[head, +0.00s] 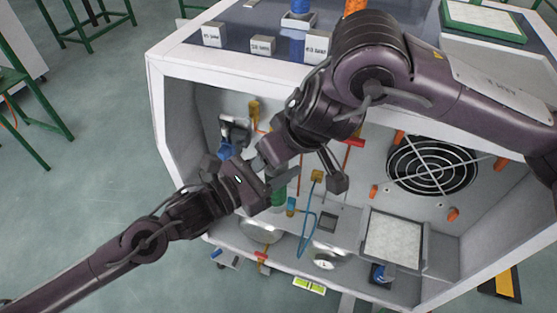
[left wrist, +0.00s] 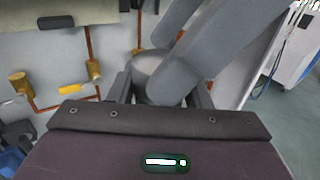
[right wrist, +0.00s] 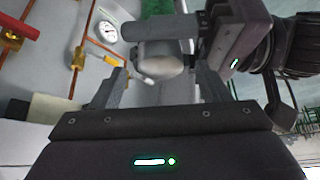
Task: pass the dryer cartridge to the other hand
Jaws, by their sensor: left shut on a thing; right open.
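The dryer cartridge (left wrist: 153,68) shows in the left wrist view as a pale grey cylinder between my left fingertips. My left gripper (left wrist: 160,88) is shut on it. In the head view, my left gripper (head: 282,180) is in front of the open cabinet; I cannot make out the cartridge clearly there. My right gripper (head: 298,170) is open, its fingers spread close to the left one. In the right wrist view the cartridge (right wrist: 160,62) sits centrally, ahead of my open right fingers (right wrist: 160,82), with the left gripper's fingers across it. Contact with the right fingers cannot be told.
The white generator cabinet (head: 152,100) surrounds both grippers. Inside are a black fan (head: 432,165), a blue hose (head: 303,235), a white square filter panel (head: 393,238) and copper pipes. Labelled blocks (head: 263,45) stand on its top. Open floor lies at the left.

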